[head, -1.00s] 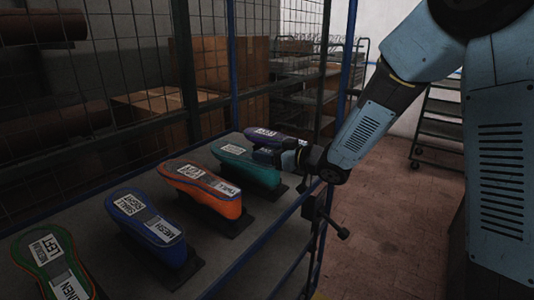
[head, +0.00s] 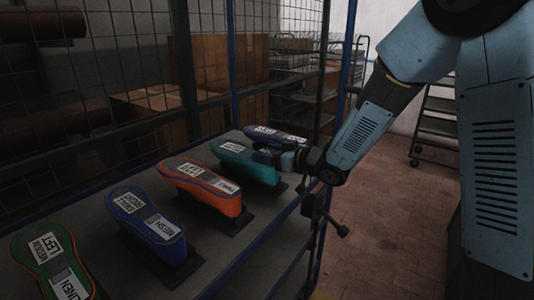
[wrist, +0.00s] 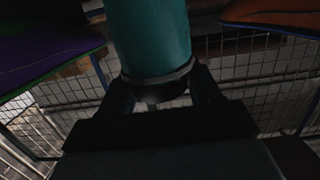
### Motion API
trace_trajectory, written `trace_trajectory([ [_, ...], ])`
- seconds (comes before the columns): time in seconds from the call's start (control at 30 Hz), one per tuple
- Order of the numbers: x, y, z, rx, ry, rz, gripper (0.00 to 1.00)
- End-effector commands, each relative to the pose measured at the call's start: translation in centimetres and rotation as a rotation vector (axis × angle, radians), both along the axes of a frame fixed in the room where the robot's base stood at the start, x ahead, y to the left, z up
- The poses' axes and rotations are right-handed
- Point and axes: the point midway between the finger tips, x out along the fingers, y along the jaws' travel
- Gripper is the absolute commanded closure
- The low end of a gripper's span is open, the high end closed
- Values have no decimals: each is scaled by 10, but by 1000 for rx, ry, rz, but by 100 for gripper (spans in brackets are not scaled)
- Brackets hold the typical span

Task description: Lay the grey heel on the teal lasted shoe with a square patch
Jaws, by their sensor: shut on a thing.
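The teal lasted shoe (head: 262,171) stands sole up on the bench, between an orange and a purple one. A white label (head: 233,147) shows on its sole; the heel end is partly hidden by my gripper, and I cannot make out a square patch. My gripper (head: 267,156) is at the heel end of the teal shoe. In the wrist view the teal shoe (wrist: 150,35) comes between my two fingers. A dark grey piece, seemingly the grey heel (wrist: 158,77), lies across its end, and my gripper is shut on it. I cannot tell whether it touches the sole.
The orange shoe (head: 230,206), blue shoe (head: 172,252) and green shoe (head: 40,272) stand in a row to the left. The purple shoe (head: 283,133) is close behind my gripper. The bench (head: 110,265) has a blue front rail. Wire mesh (head: 125,45) runs behind it.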

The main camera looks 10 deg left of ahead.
Motion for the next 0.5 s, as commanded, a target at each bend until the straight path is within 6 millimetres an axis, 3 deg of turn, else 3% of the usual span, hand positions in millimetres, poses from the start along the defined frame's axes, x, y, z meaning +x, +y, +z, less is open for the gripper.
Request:
trace_trajectory([
  [0.03, 0, 0, -1, -1, 1, 0, 68],
  [0.07, 0, 0, -1, 0, 0, 0, 34],
  [0.33, 0, 0, -1, -1, 1, 1, 8],
  [0.5, 0, 0, -1, 0, 0, 1, 7],
])
